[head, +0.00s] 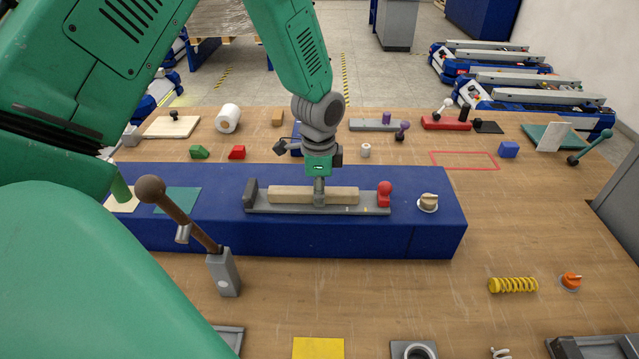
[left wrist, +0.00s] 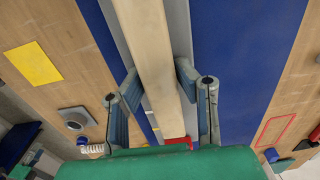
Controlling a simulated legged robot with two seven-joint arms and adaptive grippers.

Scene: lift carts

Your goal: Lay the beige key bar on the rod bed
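The beige key bar (head: 290,195) lies lengthwise along the grey rod bed (head: 268,209), which has a dark block at its left end and a red knob (head: 385,188) at its right. My left gripper (head: 319,197) points straight down at the bar's middle. In the left wrist view, the two fingers of the left gripper (left wrist: 157,75) stand on either side of the beige key bar (left wrist: 150,50), with their tips close against its sides; the gripper looks shut on it. The bar's underside is hidden. My right gripper does not show.
The rod bed stands on a long blue block (head: 430,235). A brown-knobbed lever (head: 190,220) is in front at left, and a small round knob piece (head: 428,203) is to the right. A yellow spring (head: 513,285) and yellow square (head: 318,348) lie nearer.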

